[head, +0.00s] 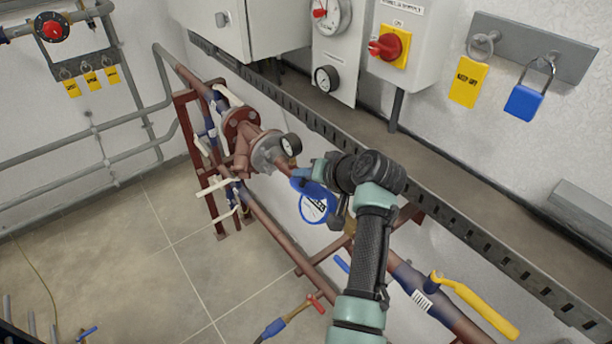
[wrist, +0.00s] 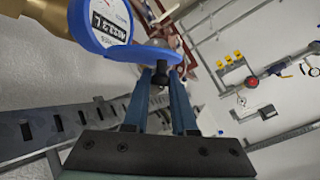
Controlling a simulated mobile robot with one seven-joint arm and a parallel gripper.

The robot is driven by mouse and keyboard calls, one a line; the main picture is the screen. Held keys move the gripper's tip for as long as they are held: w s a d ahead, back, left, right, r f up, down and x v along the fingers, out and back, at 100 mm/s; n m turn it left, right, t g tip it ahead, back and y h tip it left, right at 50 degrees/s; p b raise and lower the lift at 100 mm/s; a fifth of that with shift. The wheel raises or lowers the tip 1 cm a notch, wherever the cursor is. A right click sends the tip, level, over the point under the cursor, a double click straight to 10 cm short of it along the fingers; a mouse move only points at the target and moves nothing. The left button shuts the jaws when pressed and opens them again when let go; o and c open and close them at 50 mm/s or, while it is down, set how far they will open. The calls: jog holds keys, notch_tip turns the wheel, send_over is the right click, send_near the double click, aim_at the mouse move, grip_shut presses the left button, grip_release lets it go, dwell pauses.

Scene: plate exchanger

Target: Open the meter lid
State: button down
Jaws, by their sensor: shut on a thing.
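The water meter (head: 314,207) has a blue ring and a white face with printed digits. It sits on the pipe left of my arm, and its face (wrist: 107,20) shows large at the top left of the wrist view. The blue lid (wrist: 150,53) stands out from the edge of the ring, seen nearly edge-on, with the face uncovered. My gripper (wrist: 161,78) is shut on the lid near a small dark knob. In the head view my gripper (head: 318,181) is at the meter's upper right, and its fingertips are partly hidden.
A slotted metal rail (head: 330,130) runs along the wall behind the arm. A yellow lever (head: 475,308) sticks out at lower right. The tiled floor at left is mostly clear.

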dwell(0.4)
jog(key=c, duration=0.7)
grip_release()
jog(key=b+v, duration=0.3)
jog(key=v, duration=1)
